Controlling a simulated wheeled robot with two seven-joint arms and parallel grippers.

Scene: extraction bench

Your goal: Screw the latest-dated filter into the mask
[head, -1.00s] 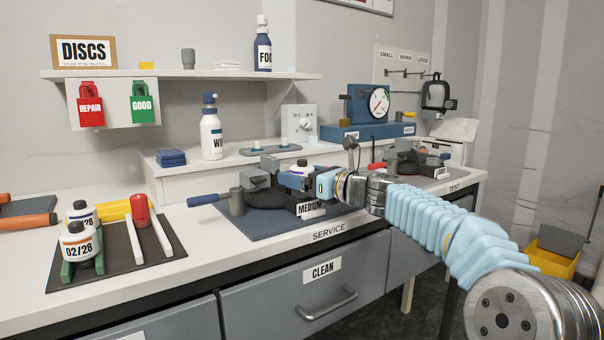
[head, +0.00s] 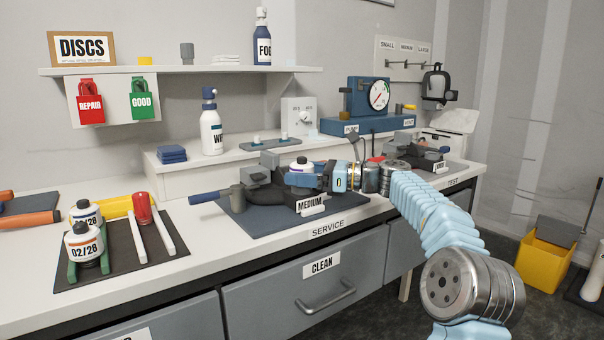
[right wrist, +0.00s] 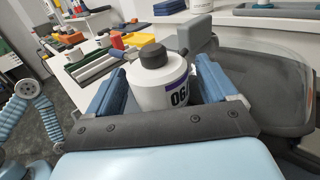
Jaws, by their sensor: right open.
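A white filter (head: 301,164) with a purple band and a dark cap is at the mask (head: 262,194) marked MEDIUM. In the right wrist view the filter (right wrist: 158,92) stands upright, its label partly readable as "06". My right gripper (head: 300,180) is open, with its blue fingers on either side of this filter. The filter's lower end is hidden, so I cannot tell how it sits in the mask. Two other white filters stand on the rack at the left; the front filter (head: 84,246) reads 02/28, the rear filter (head: 86,212) is partly hidden. My left gripper is out of view.
The mask rests on a dark blue mat (head: 245,226). A blue-handled tool (head: 211,197) lies left of it. A red cylinder (head: 143,208) stands by white rails on the dark tray (head: 170,258). A gauge unit (head: 370,110) stands behind. The counter between tray and mat is mostly clear.

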